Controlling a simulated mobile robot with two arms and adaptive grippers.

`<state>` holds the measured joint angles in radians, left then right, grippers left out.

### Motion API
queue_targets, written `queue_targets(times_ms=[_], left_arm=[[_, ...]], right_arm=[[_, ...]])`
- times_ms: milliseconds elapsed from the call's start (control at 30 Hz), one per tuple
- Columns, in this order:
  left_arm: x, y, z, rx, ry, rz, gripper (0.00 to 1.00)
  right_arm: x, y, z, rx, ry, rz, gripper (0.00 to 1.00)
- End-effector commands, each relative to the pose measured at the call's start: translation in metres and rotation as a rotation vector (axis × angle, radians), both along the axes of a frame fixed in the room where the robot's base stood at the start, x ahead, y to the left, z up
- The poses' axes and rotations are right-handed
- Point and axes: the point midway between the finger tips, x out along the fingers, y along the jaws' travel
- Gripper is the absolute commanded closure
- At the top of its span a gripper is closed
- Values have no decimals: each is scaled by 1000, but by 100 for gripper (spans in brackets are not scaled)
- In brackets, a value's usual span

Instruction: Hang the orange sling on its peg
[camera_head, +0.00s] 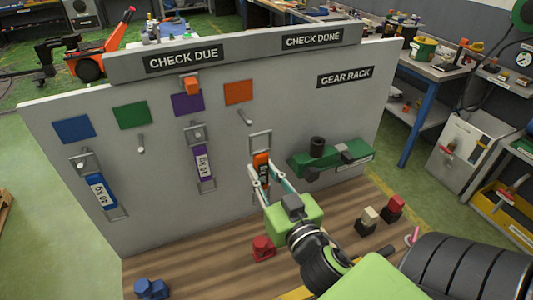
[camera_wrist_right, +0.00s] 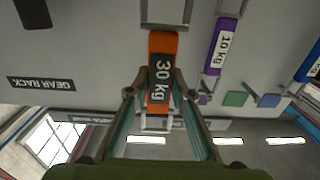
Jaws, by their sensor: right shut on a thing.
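The orange sling (camera_head: 261,163) has a metal ring at each end. My right gripper (camera_head: 260,160) is shut on it and holds it upright in front of the board. In the right wrist view the sling (camera_wrist_right: 163,45) shows a "30 kg" label between my right gripper's fingers (camera_wrist_right: 153,85). The sling's upper ring (camera_head: 260,132) appears just below and right of the bare peg (camera_head: 245,117) under the orange square (camera_head: 239,92); they look apart. My left gripper is out of view.
A blue sling (camera_head: 101,191) and a purple sling (camera_head: 203,165) hang to the left. A green gear rack (camera_head: 330,158) juts out at right. Red (camera_head: 263,247), blue (camera_head: 151,288) and other small blocks stand on the wooden top (camera_head: 200,262).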

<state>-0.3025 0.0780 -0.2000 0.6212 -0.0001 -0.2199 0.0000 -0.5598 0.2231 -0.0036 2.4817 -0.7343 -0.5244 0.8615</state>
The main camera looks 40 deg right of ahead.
Motion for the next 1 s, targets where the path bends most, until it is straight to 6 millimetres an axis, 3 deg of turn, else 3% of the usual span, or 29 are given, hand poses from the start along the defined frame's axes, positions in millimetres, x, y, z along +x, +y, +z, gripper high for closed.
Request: queue_targets(times_ms=[267,1000], left_arm=[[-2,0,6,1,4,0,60],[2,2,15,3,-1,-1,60]], right_arm=[[5,-6,6,-1,-2,-9,100],[48,-16,2,-2,-3,-8,100]])
